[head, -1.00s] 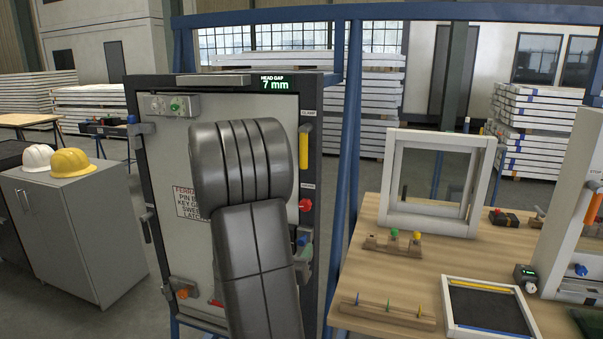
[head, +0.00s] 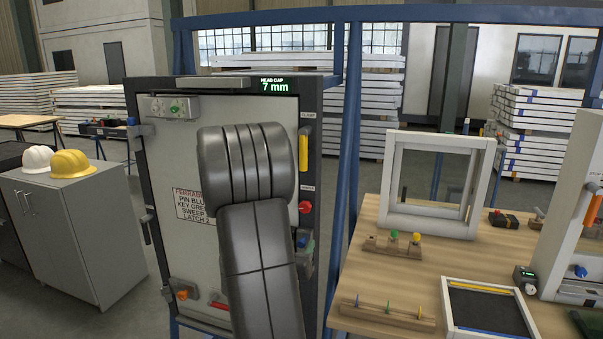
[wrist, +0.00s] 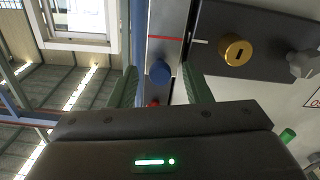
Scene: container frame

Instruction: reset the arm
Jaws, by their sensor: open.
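My gripper (wrist: 162,88) shows in the wrist view as two green fingers standing apart, open with nothing held. A blue knob (wrist: 159,71) on a grey metal strip appears in the gap between the fingers; I cannot tell how far beyond the tips it is. A red part (wrist: 153,103) shows partly below it, mostly hidden by the gripper body.
A brass keyed knob (wrist: 236,49) sits right of the fingers in the wrist view. In the head view, a yellow handle (head: 303,152) and red knob (head: 305,207) line the frame's right side. A wooden bench (head: 460,262) with a white window frame (head: 385,190) stands right. A grey cabinet (head: 85,235) stands left.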

